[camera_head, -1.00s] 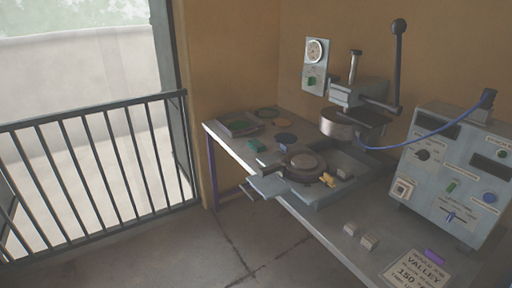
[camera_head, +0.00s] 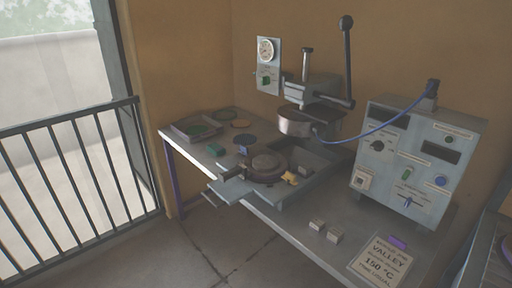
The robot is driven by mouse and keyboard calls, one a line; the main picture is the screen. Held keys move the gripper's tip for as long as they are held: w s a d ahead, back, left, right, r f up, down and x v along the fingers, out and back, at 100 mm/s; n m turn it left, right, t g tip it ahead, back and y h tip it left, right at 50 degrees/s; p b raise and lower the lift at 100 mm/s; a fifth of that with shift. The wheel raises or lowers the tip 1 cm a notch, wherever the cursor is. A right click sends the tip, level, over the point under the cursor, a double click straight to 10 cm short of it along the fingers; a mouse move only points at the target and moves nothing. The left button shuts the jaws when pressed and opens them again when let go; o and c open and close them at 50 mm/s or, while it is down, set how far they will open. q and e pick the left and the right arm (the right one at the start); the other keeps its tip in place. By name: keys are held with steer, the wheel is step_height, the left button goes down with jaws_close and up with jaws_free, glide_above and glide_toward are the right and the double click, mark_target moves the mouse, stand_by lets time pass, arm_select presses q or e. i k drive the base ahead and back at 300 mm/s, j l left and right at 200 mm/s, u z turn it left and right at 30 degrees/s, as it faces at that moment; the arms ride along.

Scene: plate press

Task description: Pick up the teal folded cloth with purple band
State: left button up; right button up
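A small teal item (camera_head: 216,149) lies on the grey table (camera_head: 195,162), towards its left end, in the head view. It may be the folded cloth, but it is too small to make out folds or a purple band. A small blue-purple piece (camera_head: 243,150) sits to its right, below a dark blue disc (camera_head: 245,139). Neither of my grippers is in view, and nothing is seen touching the teal item.
A press with a round plate (camera_head: 266,165) and a tall lever (camera_head: 346,60) stands right of the teal item. A control box (camera_head: 415,160) with a blue cable is further right. A tray (camera_head: 187,135) lies behind left. A railing (camera_head: 75,170) stands left; the floor in front is clear.

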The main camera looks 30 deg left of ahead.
mark_target(215, 149)
steer(key=i+j+z, duration=0.1)
steer(key=j+z, duration=0.2)
steer(key=i+j+z, duration=0.1)
steer(key=j+z, duration=0.25)
steer(key=j, duration=0.2)
steer(key=j+z, duration=0.3)
steer(key=j, duration=0.6)
steer(key=j+z, duration=0.1)
steer(key=j, duration=1.8)
steer(key=k+j+z, duration=0.15)
steer(key=j, duration=0.8)
